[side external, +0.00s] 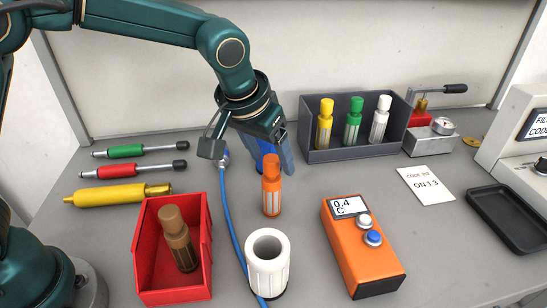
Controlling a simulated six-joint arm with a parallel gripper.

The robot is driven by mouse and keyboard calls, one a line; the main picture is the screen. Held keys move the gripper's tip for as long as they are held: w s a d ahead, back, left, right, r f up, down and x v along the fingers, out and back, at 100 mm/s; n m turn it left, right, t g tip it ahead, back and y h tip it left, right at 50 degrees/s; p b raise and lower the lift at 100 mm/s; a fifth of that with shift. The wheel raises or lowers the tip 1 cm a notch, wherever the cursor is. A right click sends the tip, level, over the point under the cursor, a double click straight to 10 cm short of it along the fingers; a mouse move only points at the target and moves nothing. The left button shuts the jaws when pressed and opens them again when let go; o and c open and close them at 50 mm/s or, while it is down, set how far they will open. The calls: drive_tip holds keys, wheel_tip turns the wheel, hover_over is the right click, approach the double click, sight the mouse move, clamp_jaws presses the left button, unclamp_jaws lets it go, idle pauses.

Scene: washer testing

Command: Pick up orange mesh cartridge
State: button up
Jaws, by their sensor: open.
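The orange mesh cartridge (271,190) stands upright on the grey table, near the middle of the side external view. It has a narrower orange top and pale mesh windows around its lower body. My gripper (268,150) is open just behind and above the cartridge's top, with its blue fingers pointing down. The cartridge covers part of the fingers. I cannot tell whether they touch it.
A white cylinder (268,262) stands in front of the cartridge, and a blue hose (227,200) runs to its left. A red bin (143,262) holds a brown cartridge (178,238). An orange meter (372,270) lies to the right. A dark bin (340,155) with three cartridges stands behind.

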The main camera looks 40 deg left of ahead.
drive_tip(key=shift+w+f, duration=0.25)
drive_tip(key=shift+f, duration=0.3)
drive_tip(key=shift+c, duration=0.3)
clamp_jaws()
idle(0.8)
